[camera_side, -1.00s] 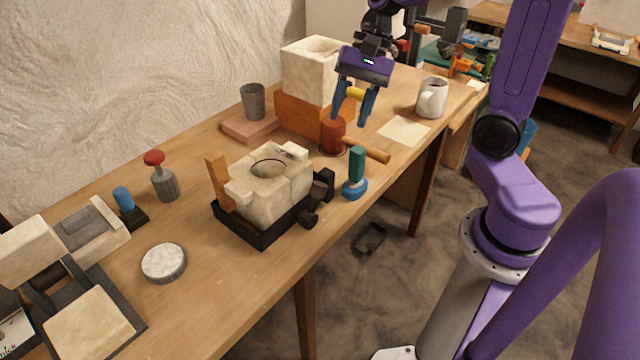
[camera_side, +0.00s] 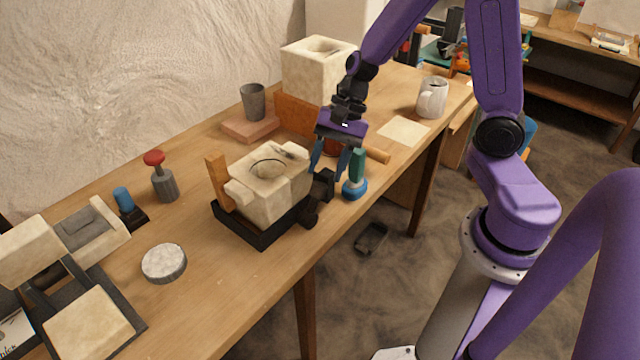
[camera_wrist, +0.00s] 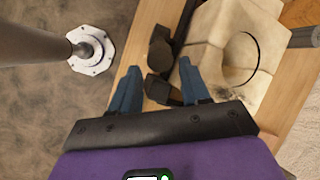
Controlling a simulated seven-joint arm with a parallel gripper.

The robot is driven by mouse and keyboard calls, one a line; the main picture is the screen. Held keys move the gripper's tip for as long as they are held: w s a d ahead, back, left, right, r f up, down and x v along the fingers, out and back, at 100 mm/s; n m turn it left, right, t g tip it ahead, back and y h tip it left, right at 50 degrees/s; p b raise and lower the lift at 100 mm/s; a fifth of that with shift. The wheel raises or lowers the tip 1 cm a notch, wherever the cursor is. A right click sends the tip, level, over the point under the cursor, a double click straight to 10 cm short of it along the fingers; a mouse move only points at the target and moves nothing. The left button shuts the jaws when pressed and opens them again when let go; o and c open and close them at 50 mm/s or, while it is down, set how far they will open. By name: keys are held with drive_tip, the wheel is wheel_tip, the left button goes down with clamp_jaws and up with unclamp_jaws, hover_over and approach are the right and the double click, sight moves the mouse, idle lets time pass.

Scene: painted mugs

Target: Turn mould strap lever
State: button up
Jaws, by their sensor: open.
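The mould is a cream plaster block (camera_side: 268,188) with a round opening, in a black tray (camera_side: 262,232) on the table. It also shows in the wrist view (camera_wrist: 222,42). Black lever-like parts (camera_side: 311,213) stick out at its right side; in the wrist view they show as a rounded end (camera_wrist: 160,54) and a block (camera_wrist: 160,90). Which one is the strap lever I cannot tell. My gripper (camera_side: 328,174) is open just above these parts, fingers pointing down. In the wrist view the block lies between my fingers (camera_wrist: 158,68); contact cannot be made out.
A green-handled tool with a blue base (camera_side: 355,188) stands close to my right finger. A wooden upright (camera_side: 217,182) is at the mould's left. A red-brown cylinder (camera_side: 332,148) with a wooden handle (camera_side: 377,155) is behind my gripper. The table's front edge is near.

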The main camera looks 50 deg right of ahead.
sight(323, 176)
drive_tip(key=shift+x, duration=2.4)
clamp_jaws()
